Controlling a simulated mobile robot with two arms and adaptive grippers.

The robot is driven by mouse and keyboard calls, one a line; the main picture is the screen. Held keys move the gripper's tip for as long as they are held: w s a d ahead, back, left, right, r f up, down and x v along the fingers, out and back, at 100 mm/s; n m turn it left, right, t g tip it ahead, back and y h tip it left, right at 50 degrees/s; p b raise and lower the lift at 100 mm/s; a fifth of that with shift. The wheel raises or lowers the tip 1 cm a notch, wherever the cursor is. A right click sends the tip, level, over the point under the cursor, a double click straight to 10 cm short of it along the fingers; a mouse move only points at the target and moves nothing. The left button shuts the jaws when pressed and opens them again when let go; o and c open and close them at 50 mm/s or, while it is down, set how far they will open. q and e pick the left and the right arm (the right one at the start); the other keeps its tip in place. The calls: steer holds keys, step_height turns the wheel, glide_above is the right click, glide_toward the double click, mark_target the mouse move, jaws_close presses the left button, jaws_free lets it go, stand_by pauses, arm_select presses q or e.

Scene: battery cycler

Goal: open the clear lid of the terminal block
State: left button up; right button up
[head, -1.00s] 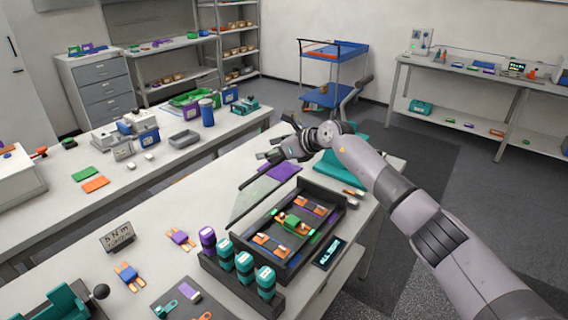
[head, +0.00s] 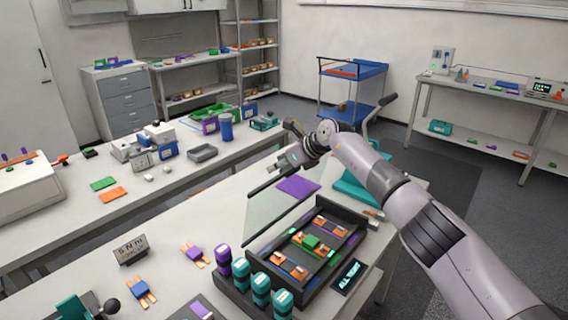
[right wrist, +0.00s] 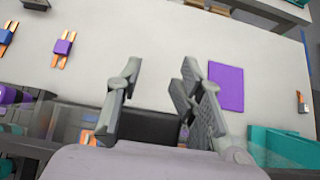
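The terminal block (head: 357,219) is a dark open-topped tray on the near bench, with orange and green parts inside. A clear panel, apparently its lid (head: 268,222), stands out beyond the tray's left long side, swung off the parts; its exact tilt is hard to tell. My right gripper (head: 278,174) is above the bench near the panel's far edge, by a dark bar. In the right wrist view its fingers (right wrist: 160,85) are apart, with nothing clearly held between them. Whether it touches the lid cannot be told. My left gripper is out of view.
A purple sheet (head: 298,187) lies beyond the panel. A teal object (head: 362,190) sits behind my right forearm.

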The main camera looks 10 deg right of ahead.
steer(key=shift+o, duration=1.2)
steer(key=shift+s+a+f, duration=0.1)
steer(key=shift+s+a, duration=0.15)
steer(key=shift+a, duration=0.25)
steer(key=o, duration=0.4)
steer(key=shift+a+r, duration=0.2)
steer(key=shift+a, duration=0.1)
steer(key=shift+o, duration=1.4)
steer(key=shift+d, duration=0.15)
steer(key=shift+d+r, duration=0.1)
steer(key=shift+d, duration=0.1)
steer(key=shift+w+d, duration=0.1)
steer(key=v, duration=1.2)
